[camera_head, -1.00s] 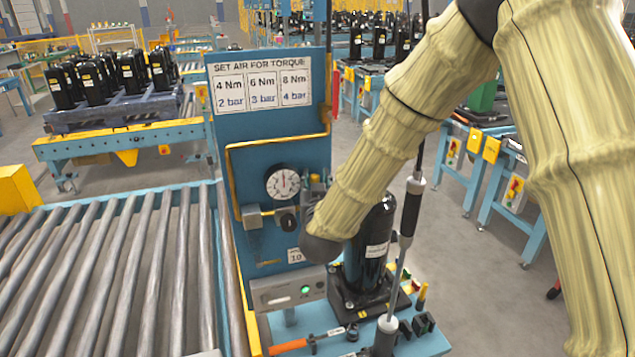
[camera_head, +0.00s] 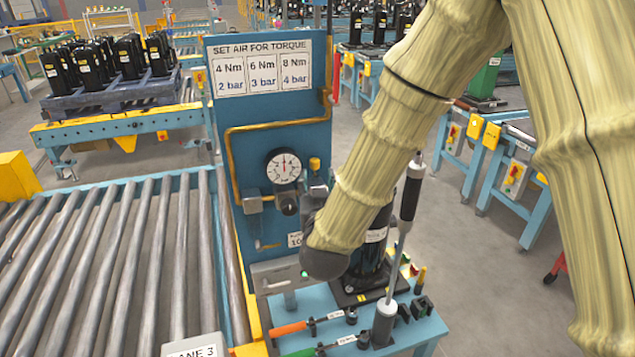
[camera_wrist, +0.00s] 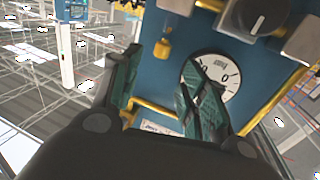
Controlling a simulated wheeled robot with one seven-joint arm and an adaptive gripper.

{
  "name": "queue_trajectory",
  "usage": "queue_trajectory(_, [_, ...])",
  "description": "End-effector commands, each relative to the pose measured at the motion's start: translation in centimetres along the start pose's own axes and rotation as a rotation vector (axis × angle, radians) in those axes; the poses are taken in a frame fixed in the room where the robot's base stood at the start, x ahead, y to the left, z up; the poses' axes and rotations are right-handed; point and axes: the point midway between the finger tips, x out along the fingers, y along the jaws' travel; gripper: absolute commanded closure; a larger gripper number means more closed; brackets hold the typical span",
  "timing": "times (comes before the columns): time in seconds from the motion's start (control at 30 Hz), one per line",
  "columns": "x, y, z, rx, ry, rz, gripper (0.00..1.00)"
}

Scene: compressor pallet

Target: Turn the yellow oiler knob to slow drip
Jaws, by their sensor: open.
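The yellow oiler knob (camera_head: 315,164) is on the blue panel, just right of the round pressure gauge (camera_head: 284,166). In the wrist view, the yellow knob (camera_wrist: 164,44) hangs from a short stem beside the gauge (camera_wrist: 222,73). My gripper (camera_wrist: 159,58) is open, with one dark green finger on each side of the knob's place in the picture. I see no contact, and the depth between fingers and knob is unclear. The right finger covers part of the gauge. In the head view my forearm hides most of the gripper.
The torque chart (camera_head: 262,68) is at the panel's top. A yellow pipe (camera_head: 231,160) runs along the panel. A black compressor (camera_head: 371,245) stands behind my arm. Tools, including an orange-handled one (camera_head: 290,329), lie on the blue bench below. Rollers (camera_head: 110,260) fill the left.

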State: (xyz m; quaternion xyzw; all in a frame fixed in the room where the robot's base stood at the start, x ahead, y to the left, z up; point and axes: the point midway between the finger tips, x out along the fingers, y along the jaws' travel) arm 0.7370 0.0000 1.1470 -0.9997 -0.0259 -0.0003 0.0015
Motion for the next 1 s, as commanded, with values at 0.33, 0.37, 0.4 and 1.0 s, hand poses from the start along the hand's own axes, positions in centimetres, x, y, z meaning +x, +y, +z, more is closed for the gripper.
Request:
queue_trajectory(0.33, [-0.3,-0.6,1.5,0.016,-0.048,-0.034,0.69])
queue_trajectory(0.37, [-0.4,-0.7,1.8,0.018,-0.058,-0.044,0.69])
queue_trajectory(0.4, [-0.5,-1.0,2.2,0.023,-0.072,-0.058,0.69])
queue_trajectory(1.0, [-1.6,-2.0,3.7,0.064,-0.137,-0.244,0.69])
